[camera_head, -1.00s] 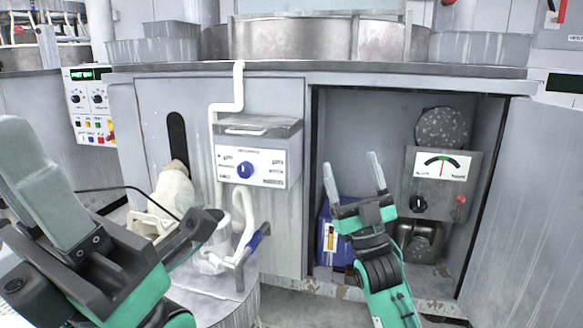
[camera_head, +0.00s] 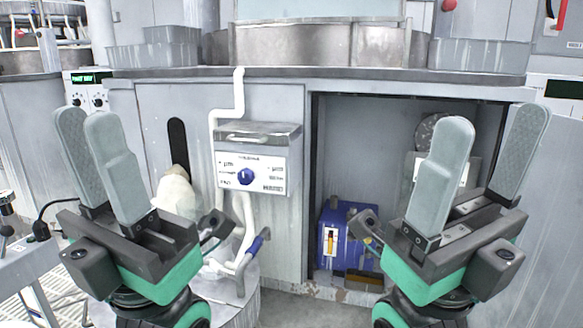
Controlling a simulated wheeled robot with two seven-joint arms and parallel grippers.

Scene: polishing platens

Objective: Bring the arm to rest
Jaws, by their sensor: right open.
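My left gripper (camera_head: 88,114) stands upright at the left, in front of the cabinet and the small round stand. Its two grey fingers are together, and no object shows between them. My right gripper (camera_head: 492,113) stands upright at the right, in front of the open cabinet bay. Its grey fingers are spread apart with nothing between them. Both grippers point up and touch nothing that I can see.
A control box with a blue knob (camera_head: 246,176) and a white pipe (camera_head: 214,135) are on the cabinet front. A cream bottle-like object (camera_head: 176,190) is partly hidden behind my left gripper. A blue box (camera_head: 349,222) sits in the bay (camera_head: 365,135).

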